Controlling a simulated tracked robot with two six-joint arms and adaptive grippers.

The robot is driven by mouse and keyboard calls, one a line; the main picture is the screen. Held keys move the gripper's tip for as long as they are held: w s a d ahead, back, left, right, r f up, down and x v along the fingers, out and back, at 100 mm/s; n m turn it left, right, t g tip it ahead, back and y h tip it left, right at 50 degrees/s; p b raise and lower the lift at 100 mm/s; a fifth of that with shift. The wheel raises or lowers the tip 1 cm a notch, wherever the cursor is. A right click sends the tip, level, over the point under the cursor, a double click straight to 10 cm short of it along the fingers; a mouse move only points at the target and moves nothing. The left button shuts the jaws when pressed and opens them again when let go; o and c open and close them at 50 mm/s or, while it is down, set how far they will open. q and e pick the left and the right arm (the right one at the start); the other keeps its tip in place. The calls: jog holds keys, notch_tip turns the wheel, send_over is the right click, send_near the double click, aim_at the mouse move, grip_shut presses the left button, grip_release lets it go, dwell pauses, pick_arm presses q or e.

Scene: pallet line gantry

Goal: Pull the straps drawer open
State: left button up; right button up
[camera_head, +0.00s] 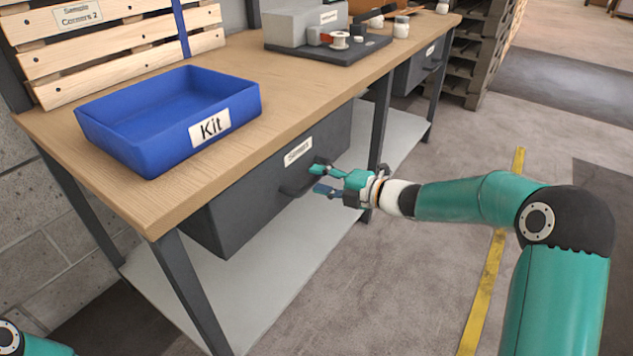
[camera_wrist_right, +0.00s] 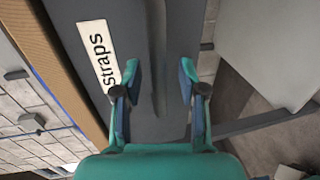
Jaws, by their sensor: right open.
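The straps drawer (camera_head: 265,200) is a dark grey drawer under the wooden workbench, and it appears shut. Its white label reads "Straps" in the right wrist view (camera_wrist_right: 99,55). A dark bar handle (camera_head: 297,184) runs along its front and also shows in the right wrist view (camera_wrist_right: 157,62). My right gripper (camera_head: 317,180) is open at the drawer front, close to the handle. In the wrist view its fingertips (camera_wrist_right: 160,75) lie on either side of the handle, with gaps showing. I cannot tell how deep the handle sits between them. My left gripper is out of view.
A blue Kit bin (camera_head: 165,140) stands on the workbench (camera_head: 150,205) above the drawer. A grey fixture (camera_head: 325,50) with small parts stands farther back. Another drawer (camera_head: 425,62) is at the far end. A grey lower shelf (camera_head: 290,270) lies below. The floor in front is clear.

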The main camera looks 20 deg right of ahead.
jog(key=shift+x, duration=0.95)
grip_shut()
